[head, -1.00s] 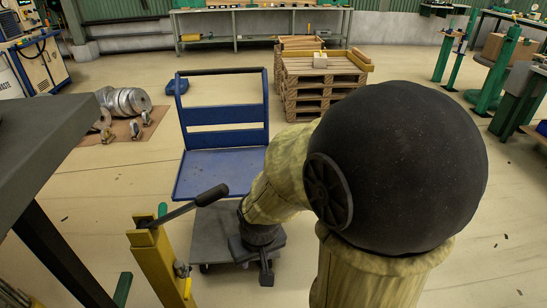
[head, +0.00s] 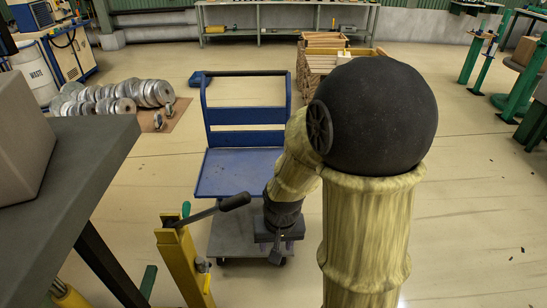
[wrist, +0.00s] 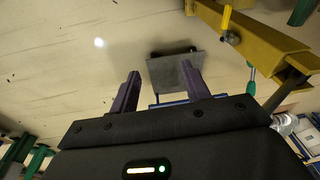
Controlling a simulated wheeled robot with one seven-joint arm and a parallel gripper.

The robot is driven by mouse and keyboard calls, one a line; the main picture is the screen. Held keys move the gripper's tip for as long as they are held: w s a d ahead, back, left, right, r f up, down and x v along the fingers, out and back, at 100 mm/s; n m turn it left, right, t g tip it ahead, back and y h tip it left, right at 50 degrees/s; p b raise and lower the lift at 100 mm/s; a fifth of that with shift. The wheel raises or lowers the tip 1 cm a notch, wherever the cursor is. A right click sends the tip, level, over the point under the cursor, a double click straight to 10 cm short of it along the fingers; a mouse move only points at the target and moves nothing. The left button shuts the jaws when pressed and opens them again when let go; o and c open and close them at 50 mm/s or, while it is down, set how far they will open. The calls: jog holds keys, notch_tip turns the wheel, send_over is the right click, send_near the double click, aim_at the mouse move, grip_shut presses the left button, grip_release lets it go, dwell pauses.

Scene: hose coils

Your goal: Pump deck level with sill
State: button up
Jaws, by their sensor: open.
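A lever (head: 218,211) with a black grip tops a yellow post (head: 185,262) at lower centre in the head view. A low grey deck (head: 232,238) on casters lies right of the post, in front of a blue trolley (head: 240,172). My gripper (head: 278,250) hangs over the deck's right part, right of the lever and apart from it. In the wrist view my gripper (wrist: 158,78) is open with nothing between its purple fingers; the deck (wrist: 172,70) lies beyond them and the yellow post (wrist: 262,42) is at upper right. I cannot tell which edge is the sill.
A dark grey table (head: 90,150) with a box (head: 18,135) stands close at left. Metal hose coils (head: 115,97) lie on a mat behind it. Stacked pallets (head: 325,55) stand at the back, green stands (head: 480,55) at right.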

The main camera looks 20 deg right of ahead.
jog(key=w+d+r+m+g+y+p, duration=0.15)
jog(key=w+r+m+p, duration=0.35)
jog(key=p, duration=0.8)
jog(key=m+t+y+p, duration=0.2)
jog(key=m+y+p, duration=0.4)
jog(key=m+p, duration=1.2)
send_near(249, 196)
jog(key=n+p, duration=0.4)
jog(key=shift+a, duration=0.15)
jog(key=shift+f, duration=0.15)
jog(key=shift+b+x, duration=2.75)
jog(key=shift+x, duration=1.5)
jog(key=shift+w+f, duration=0.1)
jog(key=shift+w, duration=0.05)
